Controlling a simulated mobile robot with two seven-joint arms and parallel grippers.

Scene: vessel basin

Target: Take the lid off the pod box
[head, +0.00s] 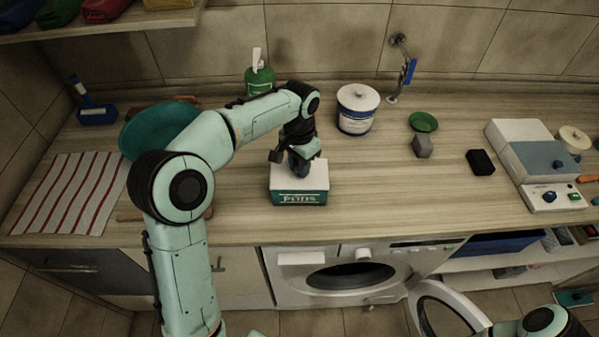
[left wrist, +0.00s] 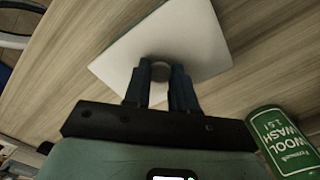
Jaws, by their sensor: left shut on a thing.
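The pod box (head: 299,198) is a teal box marked PODS, standing on the wooden counter near its front edge, in the middle of the head view. Its white square lid (head: 284,182) appears to sit on top of the box. The lid also shows in the left wrist view (left wrist: 190,35), with a small round grey knob (left wrist: 160,72) at its centre. My left gripper (head: 300,167) is above the lid, its fingers closed on the knob from both sides. The gripper hides part of the lid in the head view. My right gripper is not in view.
A white tub (head: 356,110) stands behind and right of the box. A green bottle (head: 259,76) stands behind it. Counter directly right of the box is clear. Below is an open washing machine (head: 350,276).

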